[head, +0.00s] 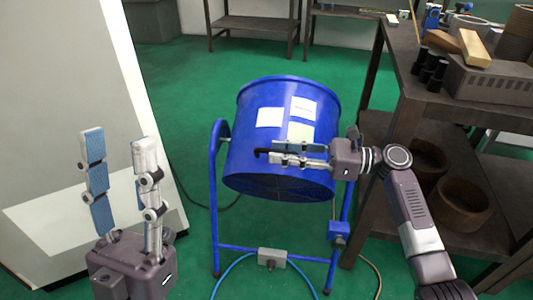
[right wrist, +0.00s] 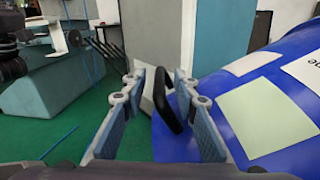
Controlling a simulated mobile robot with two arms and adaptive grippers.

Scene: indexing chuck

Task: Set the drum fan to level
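The blue drum fan (head: 240,150) hangs in a blue tubular stand in the middle of the head view. Its drum is steeply tilted, with the dark grille (head: 280,187) facing down. A black handle (right wrist: 168,100) sticks out from the drum; its end also shows in the head view (head: 261,152). My right gripper (head: 270,153) is in front of the drum. In the right wrist view its fingers (right wrist: 158,78) are apart, with the handle between them and gaps visible. My left gripper (head: 118,138) is open and empty, fingers up, left of the fan.
A dark workbench (head: 470,110) with blocks and tools stands at the right, close to my right arm. A pale panel (head: 60,110) stands at the left. A grey box (head: 272,258) sits on the stand's lower bar. Cables lie on the green floor.

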